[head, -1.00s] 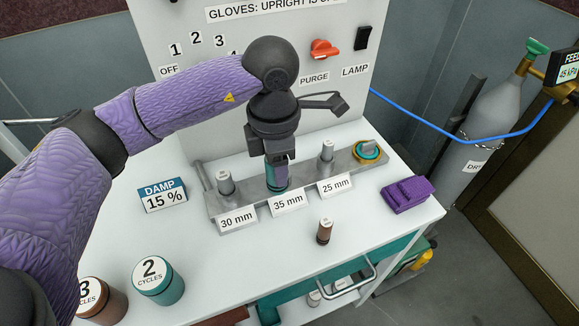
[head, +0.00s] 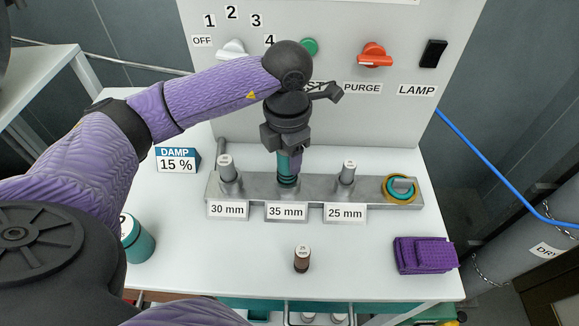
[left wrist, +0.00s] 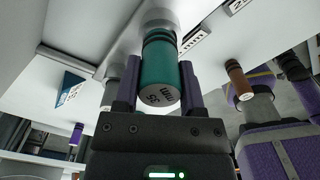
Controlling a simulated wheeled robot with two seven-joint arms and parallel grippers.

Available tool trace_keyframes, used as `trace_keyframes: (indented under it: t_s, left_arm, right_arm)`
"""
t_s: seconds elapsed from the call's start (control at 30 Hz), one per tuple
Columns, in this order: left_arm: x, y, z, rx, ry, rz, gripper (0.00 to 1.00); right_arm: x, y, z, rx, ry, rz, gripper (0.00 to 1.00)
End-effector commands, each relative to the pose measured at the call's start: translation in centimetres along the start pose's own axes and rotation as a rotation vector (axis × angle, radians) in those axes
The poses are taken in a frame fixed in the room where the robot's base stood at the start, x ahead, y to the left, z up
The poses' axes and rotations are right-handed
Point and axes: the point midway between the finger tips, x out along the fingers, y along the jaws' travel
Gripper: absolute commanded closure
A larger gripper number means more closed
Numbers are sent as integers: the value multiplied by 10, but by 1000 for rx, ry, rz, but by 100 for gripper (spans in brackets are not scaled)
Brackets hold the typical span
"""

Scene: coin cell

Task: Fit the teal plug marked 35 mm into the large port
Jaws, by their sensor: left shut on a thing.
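My left gripper (head: 289,158) points down at the rail and is shut on the teal plug (head: 287,170). The plug is upright at the middle place of the metal rail (head: 317,190), behind the 35 mm label (head: 286,212). In the left wrist view the teal plug (left wrist: 160,70) stands between the fingers, its marked end facing the camera and its far end at a round grey metal part (left wrist: 161,18). I cannot tell how deep it sits. A brass-rimmed round fitting (head: 389,192) with a teal ring is at the rail's right end. No port is labelled large.
Grey plugs stand at the 30 mm (head: 228,170) and 25 mm (head: 347,172) places. A brown plug (head: 301,259) stands in front of the rail. A purple folded cloth (head: 425,255) lies at right, a DAMP sign (head: 177,160) at left. The panel (head: 390,120) rises behind.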

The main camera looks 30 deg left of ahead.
Motion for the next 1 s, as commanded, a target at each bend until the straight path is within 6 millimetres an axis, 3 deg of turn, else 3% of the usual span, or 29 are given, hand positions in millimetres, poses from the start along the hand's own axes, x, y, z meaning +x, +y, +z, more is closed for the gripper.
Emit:
trace_keyframes:
  t_s: [0.17,0.47,0.5,0.63,0.67,0.9,1.0]
  left_arm:
    - [33,0,-1,0,4,-2,100]
    - [35,0,0,1,1,0,100]
    - [34,0,0,1,1,0,45]
    - [34,0,0,1,1,0,17]
    - [34,0,0,1,1,0,14]
    - [33,0,0,1,1,0,14]
    - [23,0,0,1,-1,1,14]
  right_arm:
    - [12,4,3,0,-8,6,22]
    - [12,9,0,1,-5,15,22]
    - [12,10,0,0,-4,16,22]
    - [12,12,-3,0,1,19,22]
    - [12,12,-4,0,2,19,22]
    - [11,12,-4,-1,3,19,22]
    - [6,12,-4,-2,5,19,22]
